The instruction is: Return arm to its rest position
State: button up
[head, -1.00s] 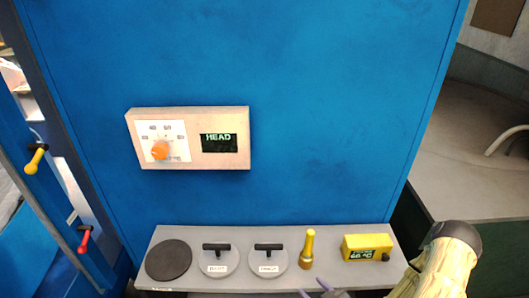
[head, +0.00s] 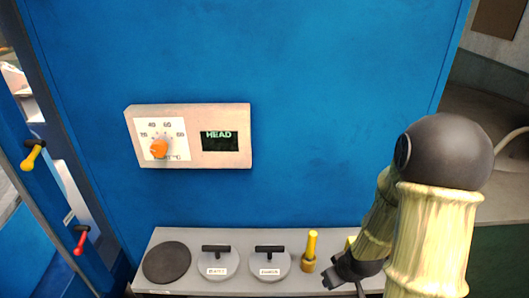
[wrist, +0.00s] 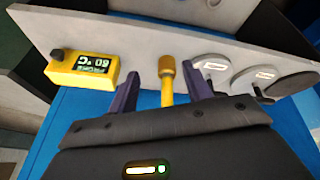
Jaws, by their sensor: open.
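My gripper (head: 340,284) is at the lower right of the head view, low over the front right of the grey shelf, partly cut off by the bottom edge. My arm is bent, its dark elbow high at the right. In the wrist view the two purple fingers (wrist: 160,72) are spread apart with nothing gripped. A yellow stick-like tool (wrist: 167,82) shows between them there, beyond the fingertips. In the head view this yellow tool (head: 311,252) stands upright on the shelf, left of my gripper.
The grey shelf (head: 142,279) bears a dark disc (head: 167,263) and two handled grey discs (head: 218,268) (head: 270,268). A yellow display box (wrist: 82,70) is mostly hidden by my arm in the head view. A blue panel holds an orange dial (head: 159,148) and a HEAD display (head: 219,140).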

jog(key=s+a+r+m+g+b, duration=0.1)
jog(key=s+a+r+m, duration=0.3)
jog(key=r, duration=0.5)
jog(key=shift+s+a+r+m+g, duration=0.15)
jog(key=shift+s+r+m+g, duration=0.2)
jog(key=shift+s, duration=0.75)
jog(key=shift+f, duration=0.1)
jog(key=shift+c, duration=1.4)
jog(key=shift+a, duration=0.1)
